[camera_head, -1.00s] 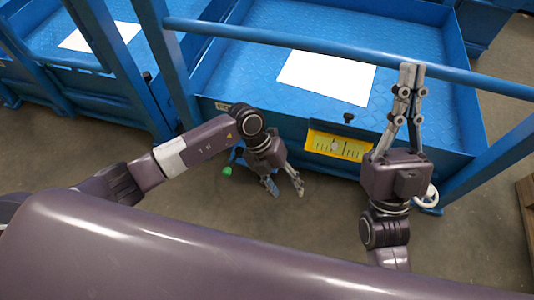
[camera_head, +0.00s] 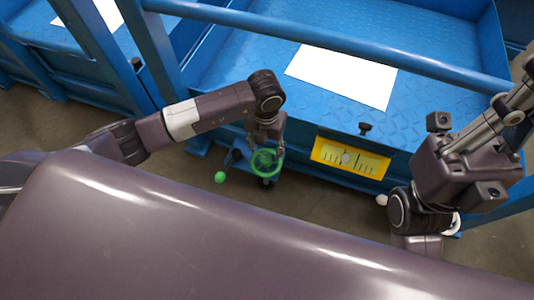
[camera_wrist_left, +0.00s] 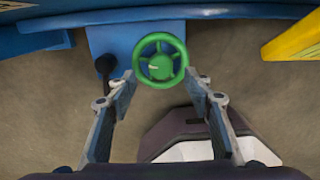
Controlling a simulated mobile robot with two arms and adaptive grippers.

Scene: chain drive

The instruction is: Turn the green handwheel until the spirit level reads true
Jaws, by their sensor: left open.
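The green handwheel (camera_head: 264,162) sits low in front of the blue platform, on a blue bracket. It also shows face-on in the left wrist view (camera_wrist_left: 160,60), with a pale mark on its hub. My left gripper (camera_wrist_left: 161,82) is open, its fingers on either side of the wheel's near part; I cannot tell whether they touch the rim. In the head view the left gripper (camera_head: 266,146) hangs above the wheel. The spirit level (camera_head: 350,157) is a yellow plate with a scale and a pale round bubble, left of the scale's middle. My right gripper (camera_head: 517,105) is at the right edge, partly cut off.
A green ball knob (camera_head: 220,177) stands left of the wheel. A black knob (camera_head: 365,128) is above the level. A white handwheel (camera_head: 455,223) is partly hidden by my right arm.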

